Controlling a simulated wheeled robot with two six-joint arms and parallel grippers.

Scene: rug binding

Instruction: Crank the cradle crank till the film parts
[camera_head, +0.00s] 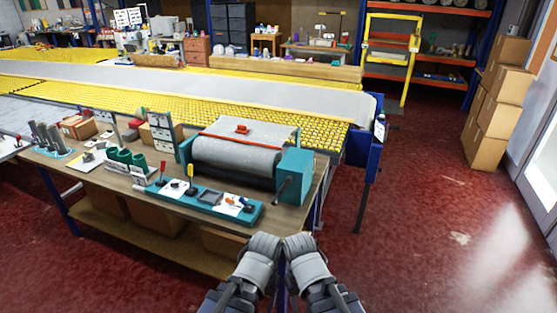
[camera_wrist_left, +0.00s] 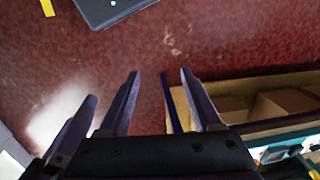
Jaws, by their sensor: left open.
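The cradle holds a grey roll (camera_head: 235,158) between teal ends on the workbench. A red strip (camera_head: 243,138) lies across the roll's top. The teal end housing (camera_head: 295,176) stands at the right, with the dark crank (camera_head: 281,188) on its near face. I cannot tell from here how the film stands. My left gripper (camera_head: 264,246) is at bottom centre, in front of and below the bench's right corner, apart from the crank. In the left wrist view it is open and empty (camera_wrist_left: 149,82). My right gripper (camera_head: 299,246) is close beside it; its fingers are not clear.
A teal tool tray (camera_head: 205,200) lies along the bench's front edge. Green cylinders (camera_head: 124,158) and several small boxes stand left. A long conveyor with yellow mesh (camera_head: 240,112) runs behind. Cardboard boxes (camera_head: 497,100) are stacked far right. Red floor is clear at right.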

